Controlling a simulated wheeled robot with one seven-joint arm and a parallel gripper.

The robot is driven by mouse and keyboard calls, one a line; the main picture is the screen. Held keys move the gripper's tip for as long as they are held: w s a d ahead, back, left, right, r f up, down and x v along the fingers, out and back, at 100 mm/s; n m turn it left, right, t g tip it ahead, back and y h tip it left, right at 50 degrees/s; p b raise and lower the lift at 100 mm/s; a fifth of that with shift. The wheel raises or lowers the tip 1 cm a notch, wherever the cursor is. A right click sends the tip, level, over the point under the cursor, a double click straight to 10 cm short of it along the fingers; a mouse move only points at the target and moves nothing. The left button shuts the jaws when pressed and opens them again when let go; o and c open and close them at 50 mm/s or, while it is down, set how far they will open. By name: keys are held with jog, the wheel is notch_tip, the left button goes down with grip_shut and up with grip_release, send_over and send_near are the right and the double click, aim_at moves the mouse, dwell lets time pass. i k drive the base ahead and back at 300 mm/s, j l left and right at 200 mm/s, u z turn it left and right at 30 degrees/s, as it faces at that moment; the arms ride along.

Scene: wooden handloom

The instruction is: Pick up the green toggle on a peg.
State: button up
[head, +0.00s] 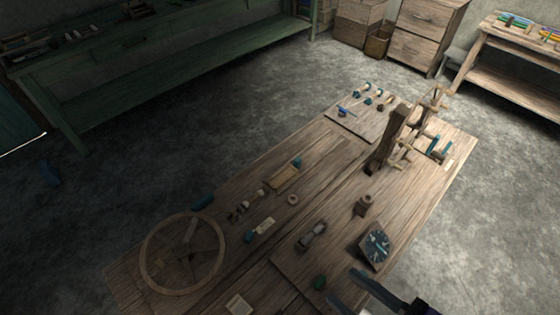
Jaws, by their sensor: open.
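My gripper (344,286) is at the bottom edge, right of centre, with its two dark fingers apart and nothing visible between them. Small green and teal pieces (368,100) also stand on a board (350,127) at the table's far end. They are too small to tell which one is the green toggle, and no peg under a toggle can be made out clearly.
A dark dial-like block (375,248) stands just beyond my gripper. A wooden block (364,205), a wooden frame (388,140) and a large wheel (147,250) are on the wooden table (335,175). A dark bench (170,65) is at the back left.

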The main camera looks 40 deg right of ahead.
aim_at(317, 284)
jog(key=k+l, duration=0.25)
jog(key=k, duration=0.15)
jog(key=k+l, duration=0.25)
jog(key=k, duration=0.2)
jog(key=i+l+u, duration=0.05)
